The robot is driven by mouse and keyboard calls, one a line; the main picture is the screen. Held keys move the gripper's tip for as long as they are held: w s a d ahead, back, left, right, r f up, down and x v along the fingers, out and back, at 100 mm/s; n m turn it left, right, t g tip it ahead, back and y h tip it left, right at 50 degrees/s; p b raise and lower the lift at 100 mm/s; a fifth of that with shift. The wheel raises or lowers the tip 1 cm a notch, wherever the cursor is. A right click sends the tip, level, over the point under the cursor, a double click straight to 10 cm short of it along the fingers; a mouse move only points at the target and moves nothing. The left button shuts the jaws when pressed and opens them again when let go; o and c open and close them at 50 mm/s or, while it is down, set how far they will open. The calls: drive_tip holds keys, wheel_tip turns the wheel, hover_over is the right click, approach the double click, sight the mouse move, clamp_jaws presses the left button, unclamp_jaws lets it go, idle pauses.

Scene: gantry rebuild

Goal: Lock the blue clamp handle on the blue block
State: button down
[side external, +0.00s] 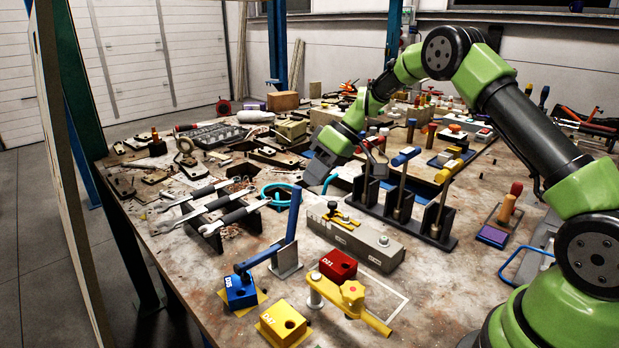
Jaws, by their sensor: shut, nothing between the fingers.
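The blue block (241,292) sits on a yellow pad near the front left of the table. The blue clamp stands behind it to the right on a grey metal bracket (287,262). Its blue handle (293,215) points almost straight up. Its blue arm (262,257) reaches left over the top of the block; I cannot tell whether it presses on it. My gripper (315,171) is shut and empty. It appears behind and above the handle's top, to its right in the picture, apart from it. The fingertips are small and dark here.
A yellow block (283,326), a red block (338,265) and a yellow clamp (350,297) stand right of the blue block. A grey bar (355,242) and a rack of upright tools (436,232) lie behind. Wrenches (212,212) rest on stands to the left.

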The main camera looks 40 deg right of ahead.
sight(293, 191)
drive_tip(key=shift+s+a, duration=0.2)
drive_tip(key=shift+a, duration=0.8)
drive_tip(key=shift+h, duration=0.6)
drive_tip(key=shift+a+r, duration=0.2)
drive_tip(key=shift+a, duration=0.5)
drive_tip(key=shift+a+r, duration=0.2)
drive_tip(key=shift+a, duration=0.5)
drive_tip(key=shift+a+r, duration=0.2)
drive_tip(key=shift+a, duration=0.5)
